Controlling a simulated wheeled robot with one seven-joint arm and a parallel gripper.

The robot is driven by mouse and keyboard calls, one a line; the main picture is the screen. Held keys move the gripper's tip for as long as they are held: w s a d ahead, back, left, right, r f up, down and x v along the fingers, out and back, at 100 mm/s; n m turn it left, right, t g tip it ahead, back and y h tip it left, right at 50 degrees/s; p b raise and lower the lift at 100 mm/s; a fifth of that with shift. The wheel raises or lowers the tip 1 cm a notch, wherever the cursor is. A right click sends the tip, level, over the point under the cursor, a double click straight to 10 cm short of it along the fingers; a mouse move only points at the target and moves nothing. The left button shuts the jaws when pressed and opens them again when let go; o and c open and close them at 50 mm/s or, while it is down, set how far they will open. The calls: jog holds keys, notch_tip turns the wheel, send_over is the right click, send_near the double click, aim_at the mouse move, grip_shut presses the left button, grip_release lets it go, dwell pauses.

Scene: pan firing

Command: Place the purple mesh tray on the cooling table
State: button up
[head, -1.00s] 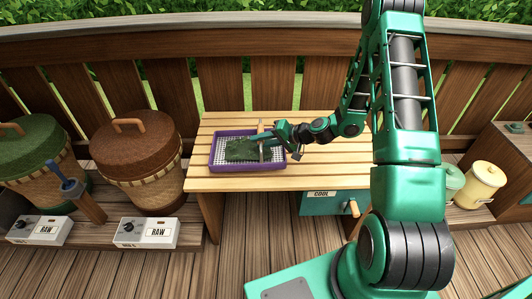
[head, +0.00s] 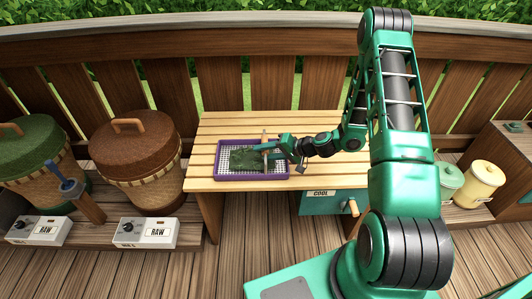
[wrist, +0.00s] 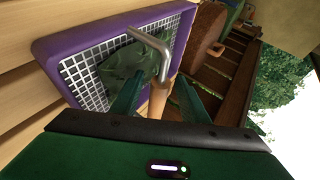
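The purple mesh tray (head: 216,174) sits flat on the left part of the slatted wooden cooling table (head: 330,180), which has a COOL sign under its front edge. Dark green leafy pieces (head: 250,160) lie on its white mesh. A handle with a bent metal rod and wooden grip crosses above the tray's right part. My gripper (head: 286,150) is at this handle. In the wrist view, the gripper's two green fingers (wrist: 158,92) stand apart on either side of the wooden grip (wrist: 160,96), with a gap visible on the left side. The tray's purple rim (wrist: 60,60) shows there too.
Pale jars (head: 486,180) stand at the right. A wooden fence (head: 220,85) runs behind. The table's right part is bare under my arm.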

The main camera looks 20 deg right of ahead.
jog(key=v, duration=1.2)
jog(key=s+d+r+g+h, duration=0.2)
jog(key=s+r, duration=0.5)
jog(key=s, duration=0.3)
jog(key=s+d+r+g+h, duration=0.3)
jog(key=s+r, duration=0.5)
jog(key=s, duration=0.3)
jog(key=s+d+r+g+h, duration=0.3)
jog(key=s+r, duration=0.5)
jog(key=s, duration=0.3)
jog(key=shift+s+r, duration=0.15)
jog(key=shift+r, duration=0.05)
jog(key=shift+d, duration=0.15)
